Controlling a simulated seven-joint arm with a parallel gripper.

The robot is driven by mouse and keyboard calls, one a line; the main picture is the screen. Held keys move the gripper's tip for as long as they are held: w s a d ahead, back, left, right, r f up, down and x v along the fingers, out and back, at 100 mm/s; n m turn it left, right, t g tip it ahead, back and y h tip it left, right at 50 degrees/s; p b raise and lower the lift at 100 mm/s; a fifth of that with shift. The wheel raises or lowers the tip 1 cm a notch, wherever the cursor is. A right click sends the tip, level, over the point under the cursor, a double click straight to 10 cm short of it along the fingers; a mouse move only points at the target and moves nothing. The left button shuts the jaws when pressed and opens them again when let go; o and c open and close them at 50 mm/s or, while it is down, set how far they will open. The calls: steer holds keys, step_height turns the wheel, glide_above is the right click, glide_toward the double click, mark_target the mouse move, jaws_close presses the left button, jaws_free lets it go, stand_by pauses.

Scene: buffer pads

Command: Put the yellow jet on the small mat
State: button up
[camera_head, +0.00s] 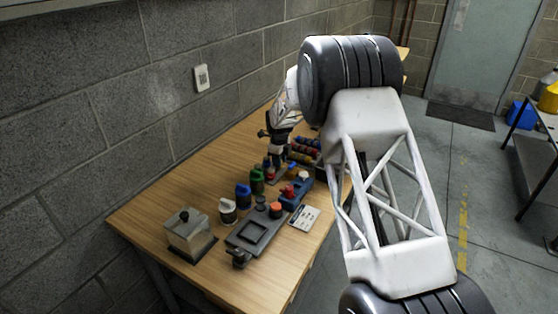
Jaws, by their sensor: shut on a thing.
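My gripper (276,152) points down over the far part of the wooden bench. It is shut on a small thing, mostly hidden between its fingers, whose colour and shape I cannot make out. I cannot pick out the yellow jet for sure. I also cannot tell which surface is the small mat. Small coloured items crowd the bench just below and right of the gripper.
A rack of coloured pieces (305,146) stands right of the gripper. Green (257,181), blue (243,196) and white (228,211) bottles stand nearer, beside a grey fixture (254,234). The bench's front is bare.

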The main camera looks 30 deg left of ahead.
steer(key=shift+f, duration=0.4)
stand_by(0.3)
steer(key=o, duration=1)
steer(key=shift+r, duration=0.1)
steer(key=shift+r, duration=3.75)
